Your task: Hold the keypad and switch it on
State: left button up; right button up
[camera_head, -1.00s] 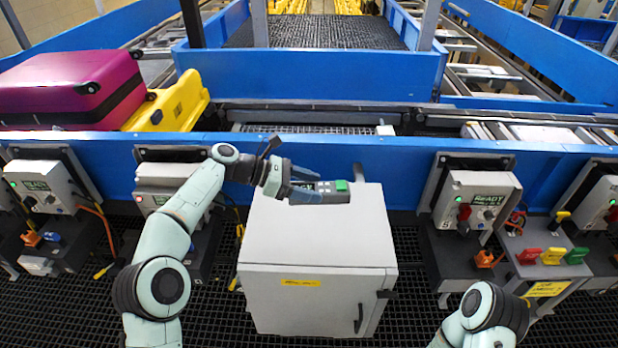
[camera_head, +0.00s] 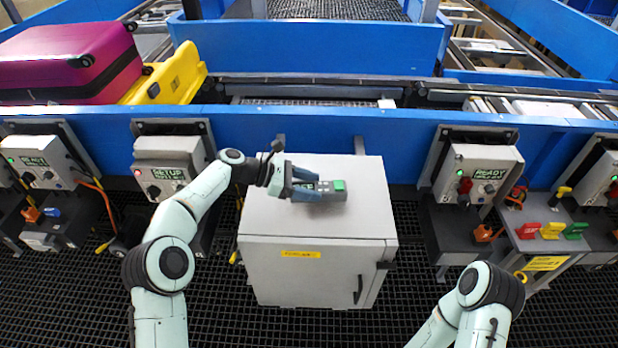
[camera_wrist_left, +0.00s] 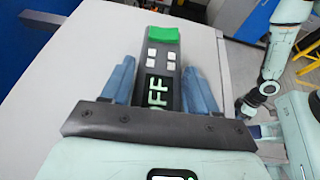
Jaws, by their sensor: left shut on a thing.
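The keypad (camera_head: 328,194) is a dark grey bar with a bright green button at one end. My left gripper (camera_head: 304,189) is shut on it, with blue fingers on both sides, over the top of the white cabinet (camera_head: 365,190). Whether it clears the cabinet top is hard to tell. In the left wrist view the keypad (camera_wrist_left: 161,60) shows its face: the green button (camera_wrist_left: 162,34), several small white buttons, and a display (camera_wrist_left: 158,92) reading OFF.
A SETUP control box (camera_head: 168,168) with a red light stands left of the cabinet, and a READY box (camera_head: 477,172) right of it. A blue conveyor wall (camera_head: 310,130) runs behind. A purple suitcase (camera_head: 65,65) and yellow case (camera_head: 172,76) lie on the conveyor.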

pick_arm(q)
jog(key=shift+f, duration=0.6)
jog(key=shift+f, duration=0.1)
jog(key=shift+f, duration=0.25)
jog(key=o, duration=1)
jog(key=c, duration=1)
